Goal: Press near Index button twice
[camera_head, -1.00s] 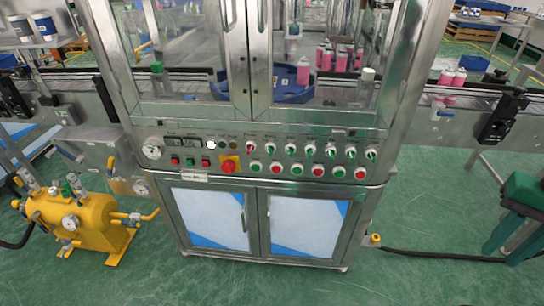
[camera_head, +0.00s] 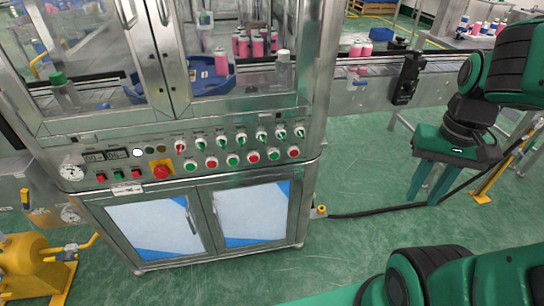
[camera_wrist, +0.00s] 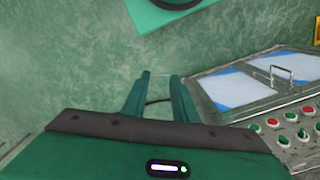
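The control panel (camera_head: 150,158) runs across the front of the steel crimping machine, left of centre in the head view. It has an upper row of selector knobs (camera_head: 240,138) and a lower row of green and red push buttons (camera_head: 232,159). The labels are too small to read, so I cannot tell which button is Index. My gripper (camera_head: 424,198) hangs at the right of the head view, clear of the panel, with its two fingers apart and nothing between them. In the wrist view my gripper (camera_wrist: 160,78) points over bare floor, and the panel buttons (camera_wrist: 285,140) show at lower right.
A conveyor (camera_head: 370,90) with pink cans runs right of the machine. A yellow tank (camera_head: 30,265) stands at lower left. A black cable (camera_head: 375,212) crosses the green floor. Floor before the cabinet is open.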

